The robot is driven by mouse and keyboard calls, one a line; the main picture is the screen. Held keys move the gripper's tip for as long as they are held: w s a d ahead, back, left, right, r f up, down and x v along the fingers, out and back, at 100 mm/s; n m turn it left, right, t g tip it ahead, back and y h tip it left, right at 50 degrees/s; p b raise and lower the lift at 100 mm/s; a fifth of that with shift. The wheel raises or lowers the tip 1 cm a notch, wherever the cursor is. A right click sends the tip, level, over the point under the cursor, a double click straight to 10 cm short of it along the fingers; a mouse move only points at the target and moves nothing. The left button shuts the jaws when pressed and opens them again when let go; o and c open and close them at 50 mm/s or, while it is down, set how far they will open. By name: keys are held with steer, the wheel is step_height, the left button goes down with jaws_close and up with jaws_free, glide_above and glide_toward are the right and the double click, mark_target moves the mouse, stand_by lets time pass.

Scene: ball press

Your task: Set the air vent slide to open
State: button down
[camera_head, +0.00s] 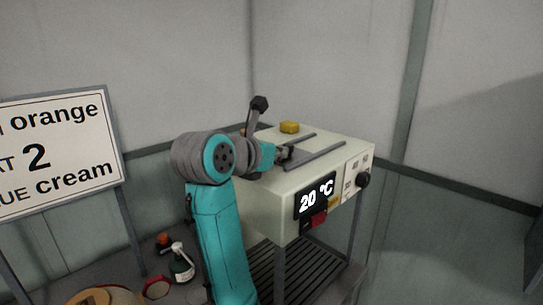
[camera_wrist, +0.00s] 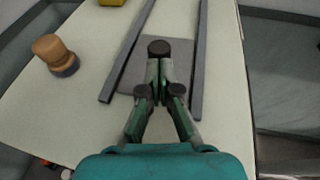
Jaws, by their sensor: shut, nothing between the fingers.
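The air vent slide appears to be a grey plate (camera_wrist: 133,78) between two dark rails on top of the cream machine (camera_head: 262,205). The fingers hide part of the plate. In the head view my gripper (camera_head: 285,153) is over the machine top at the near ends of the rails, small and partly hidden. No open or shut marking of the slide is legible.
A yellow block (camera_head: 289,127) and a wooden knob (camera_wrist: 52,50) are on the machine top. A black-tipped lever (camera_head: 258,107) rises behind my arm. The front has a 20 °C display (camera_head: 317,195), a red switch (camera_head: 318,219) and a black dial (camera_head: 362,180). A sign (camera_head: 50,155) stands left.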

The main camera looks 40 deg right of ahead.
mark_target(290, 148)
steer(key=shift+d, duration=0.2)
steer(key=shift+w+d, duration=0.1)
steer(key=shift+d, duration=1.85)
steer(key=shift+a, duration=0.1)
